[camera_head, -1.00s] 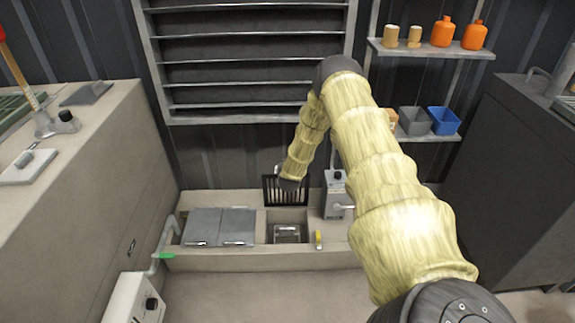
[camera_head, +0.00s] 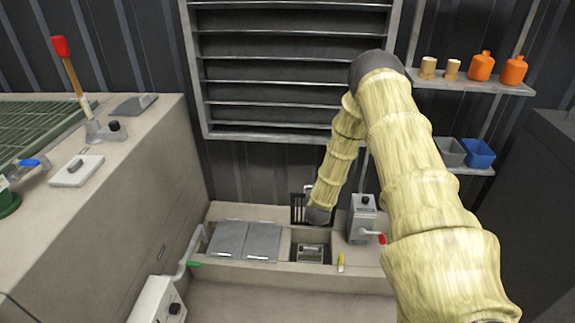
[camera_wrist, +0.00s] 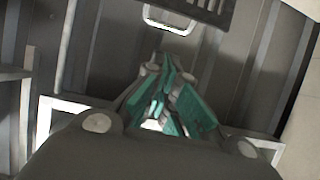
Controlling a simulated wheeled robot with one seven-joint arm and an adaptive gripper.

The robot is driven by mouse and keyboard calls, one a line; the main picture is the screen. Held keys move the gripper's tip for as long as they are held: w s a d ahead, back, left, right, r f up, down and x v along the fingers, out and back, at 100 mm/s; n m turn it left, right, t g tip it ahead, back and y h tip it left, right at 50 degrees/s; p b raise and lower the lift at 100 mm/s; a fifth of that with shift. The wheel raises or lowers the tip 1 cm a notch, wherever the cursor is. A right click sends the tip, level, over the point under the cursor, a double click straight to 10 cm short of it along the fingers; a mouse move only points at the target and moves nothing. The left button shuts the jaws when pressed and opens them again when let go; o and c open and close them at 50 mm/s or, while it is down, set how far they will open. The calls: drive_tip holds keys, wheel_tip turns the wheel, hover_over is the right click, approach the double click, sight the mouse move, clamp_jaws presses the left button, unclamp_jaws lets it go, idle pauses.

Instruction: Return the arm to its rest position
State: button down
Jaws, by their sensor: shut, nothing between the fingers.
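My arm, in a pale yellow sleeve, reaches forward over the right side of the low concrete trough (camera_head: 290,272) in the head view. Its dark wrist end hangs just above the trough, beside the upright black grate (camera_head: 297,208). The fingers are hidden behind the wrist there. In the wrist view my gripper (camera_wrist: 168,105) has its green-padded fingers drawn together with nothing between them. A metal handle (camera_wrist: 168,18) and the dark slotted grate (camera_wrist: 210,8) lie beyond the fingertips, apart from them.
Grey lids (camera_head: 246,240) cover the trough's left part; an open pit (camera_head: 311,252) lies right of them. A control box with a red-tipped lever (camera_head: 363,217) stands right of my wrist. A concrete block (camera_head: 120,180) fills the left. Shelves (camera_head: 470,85) hold bottles.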

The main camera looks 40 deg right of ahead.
drive_tip(key=s+a+f+n+g+y, duration=0.1)
drive_tip(key=s+a+f+y, duration=0.1)
drive_tip(key=s+a+f, duration=0.5)
drive_tip(key=s+a+n+g+y, duration=0.2)
drive_tip(key=s+a, duration=0.2)
drive_tip(key=a, duration=0.6)
drive_tip(key=s+a+f+n+g+y, duration=0.1)
drive_tip(key=s+a+f+y, duration=0.1)
drive_tip(key=s+a+f, duration=0.5)
drive_tip(key=s+a+r+n+g+y, duration=0.2)
drive_tip(key=s+a+g, duration=0.1)
drive_tip(key=s+a, duration=0.7)
drive_tip(key=s+a+r+n+g, duration=0.1)
drive_tip(key=s+a+n+g, duration=0.3)
drive_tip(key=s, duration=1.1)
wheel_tip(320, 180, up, 16)
drive_tip(key=a+m+p, duration=0.1)
drive_tip(key=m+p, duration=0.1)
drive_tip(key=p, duration=1.4)
drive_tip(key=shift+a+r+t, duration=0.15)
drive_tip(key=shift+a+t, duration=0.05)
drive_tip(key=shift+t, duration=0.2)
drive_tip(key=shift+s+m, duration=0.15)
drive_tip(key=shift+m, duration=0.15)
